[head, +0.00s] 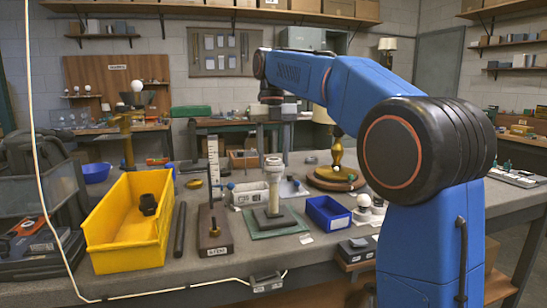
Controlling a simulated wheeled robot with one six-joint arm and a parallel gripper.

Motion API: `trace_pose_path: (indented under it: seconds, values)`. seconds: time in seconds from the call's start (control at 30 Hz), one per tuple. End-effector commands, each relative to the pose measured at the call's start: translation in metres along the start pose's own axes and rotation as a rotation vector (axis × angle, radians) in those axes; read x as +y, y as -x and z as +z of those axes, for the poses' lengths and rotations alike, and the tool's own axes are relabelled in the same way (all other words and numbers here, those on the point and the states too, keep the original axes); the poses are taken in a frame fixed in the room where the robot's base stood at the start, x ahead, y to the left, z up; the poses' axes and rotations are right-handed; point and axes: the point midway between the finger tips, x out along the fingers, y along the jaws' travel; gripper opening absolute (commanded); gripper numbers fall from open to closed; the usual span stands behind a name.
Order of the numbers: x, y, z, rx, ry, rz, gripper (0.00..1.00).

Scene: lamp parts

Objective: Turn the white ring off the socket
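A pale socket (274,196) stands upright on a dark square base on a green mat, in the middle of the bench. A wider whitish ring (274,164) sits around its top end. My blue arm rises at the right and reaches over to the upper left, with its dark wrist end hanging high above and behind the socket in the picture. Nothing is seen touching the ring.
A yellow bin (125,255) with a dark part inside stands at the left. A stand with a white upright scale (214,170) is left of the socket. A blue bin (328,213), white bulbs (364,201) and a brass lamp (337,155) are to the right.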

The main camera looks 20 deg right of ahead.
Motion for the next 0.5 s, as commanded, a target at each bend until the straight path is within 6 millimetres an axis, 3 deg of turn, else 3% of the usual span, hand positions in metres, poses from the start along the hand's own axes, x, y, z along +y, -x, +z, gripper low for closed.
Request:
trace_pose_path:
  seconds: [0.37,0.5]
  values:
    - [-0.0001,0.0001,0.0,0.0,-0.015,0.002,0.58]
    - [-0.0007,0.0,-0.0001,-0.001,-0.125,0.015,0.58]
